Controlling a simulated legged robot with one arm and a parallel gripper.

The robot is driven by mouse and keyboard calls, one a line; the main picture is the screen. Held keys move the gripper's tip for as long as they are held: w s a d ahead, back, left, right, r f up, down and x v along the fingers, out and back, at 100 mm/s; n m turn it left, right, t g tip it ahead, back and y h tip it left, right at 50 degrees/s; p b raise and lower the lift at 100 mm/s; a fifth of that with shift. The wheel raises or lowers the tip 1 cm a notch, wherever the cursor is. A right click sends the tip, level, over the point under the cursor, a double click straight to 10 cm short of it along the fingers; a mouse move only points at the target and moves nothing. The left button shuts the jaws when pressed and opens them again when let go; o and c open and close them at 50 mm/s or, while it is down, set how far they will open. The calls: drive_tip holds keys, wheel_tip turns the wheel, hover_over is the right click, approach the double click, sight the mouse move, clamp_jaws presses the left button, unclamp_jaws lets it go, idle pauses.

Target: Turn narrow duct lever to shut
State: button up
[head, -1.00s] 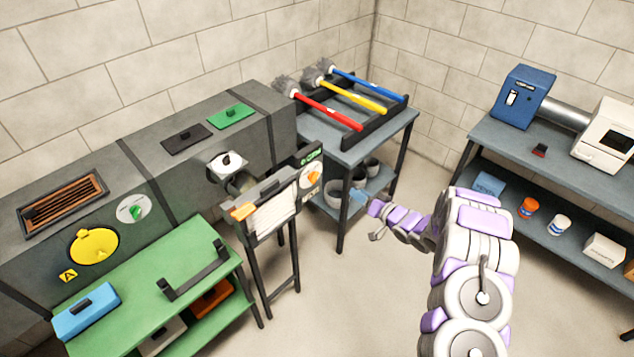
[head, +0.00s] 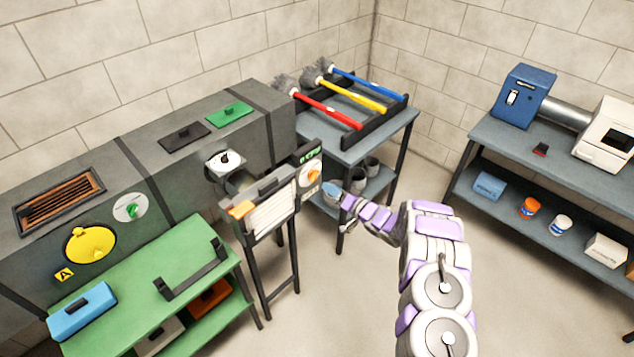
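Several round dials with levers show, and I cannot tell by label which is the narrow duct lever. An orange lever on a white dial (head: 313,175) is on the side of the stand panel. A green lever on a white dial (head: 131,208) is on the large grey duct's front. A white dial with a dark knob (head: 225,160) is on a short round pipe. My gripper (head: 334,194) is at the end of my white and purple arm, just right of and below the orange lever, apparently apart from it. Its fingers are too small to read.
The stand (head: 270,220) with a filter-like panel is left of my gripper. A green bench (head: 150,260) stands before the grey duct. A table (head: 345,150) holds red, yellow and blue brushes. A shelf (head: 540,170) is at right. Floor between is clear.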

sight(317, 176)
drive_tip(key=x, duration=0.7)
drive_tip(key=shift+b, duration=0.45)
drive_tip(key=shift+s+d, duration=0.1)
drive_tip(key=shift+d, duration=0.3)
drive_tip(key=shift+c, duration=0.2)
drive_tip(key=shift+d+r, duration=0.1)
drive_tip(key=shift+d, duration=0.15)
drive_tip(key=shift+c, duration=0.7)
drive_tip(key=c, duration=0.3)
drive_tip(key=shift+s+a, duration=0.1)
drive_tip(key=shift+a, duration=0.3)
clamp_jaws()
